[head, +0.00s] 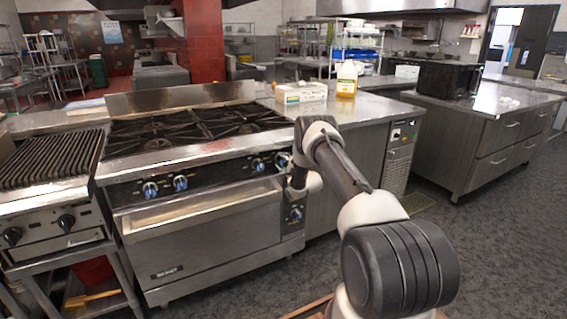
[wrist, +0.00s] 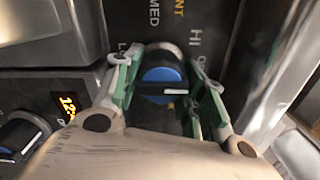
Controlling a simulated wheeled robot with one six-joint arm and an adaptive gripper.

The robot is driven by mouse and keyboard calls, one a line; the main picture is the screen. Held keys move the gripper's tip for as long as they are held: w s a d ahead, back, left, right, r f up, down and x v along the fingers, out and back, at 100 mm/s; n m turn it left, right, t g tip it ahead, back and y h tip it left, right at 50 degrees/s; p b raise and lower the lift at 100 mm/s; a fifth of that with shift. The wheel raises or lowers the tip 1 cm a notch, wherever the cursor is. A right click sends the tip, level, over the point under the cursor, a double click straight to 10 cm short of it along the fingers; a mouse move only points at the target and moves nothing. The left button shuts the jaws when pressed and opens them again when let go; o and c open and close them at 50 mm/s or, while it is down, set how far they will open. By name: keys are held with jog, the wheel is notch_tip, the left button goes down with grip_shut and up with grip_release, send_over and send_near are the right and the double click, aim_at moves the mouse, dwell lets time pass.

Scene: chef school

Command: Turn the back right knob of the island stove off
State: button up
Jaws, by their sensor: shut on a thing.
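The island stove (head: 205,225) stands left of centre in the head view, with blue-faced knobs along its front panel. The rightmost upper knob (head: 282,160) is partly covered by my arm. In the wrist view, a round knob with a blue face (wrist: 160,76) and a dark bar across it sits between the two green-edged fingers of my gripper (wrist: 165,62). The gripper is shut on this knob. HI, MED and part of LO are printed around it. My arm hides most of the gripper in the head view.
A second blue knob (wrist: 20,135) and a lit orange display (wrist: 68,104) are at the left of the wrist view. A grill (head: 50,165) adjoins the stove on the left. A box (head: 300,92) and a yellow jug (head: 347,78) stand on the counter. Open floor lies right.

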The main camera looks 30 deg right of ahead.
jog(key=shift+f, duration=0.1)
jog(key=o, duration=1)
jog(key=s, duration=1.2)
jog(key=shift+d, duration=0.2)
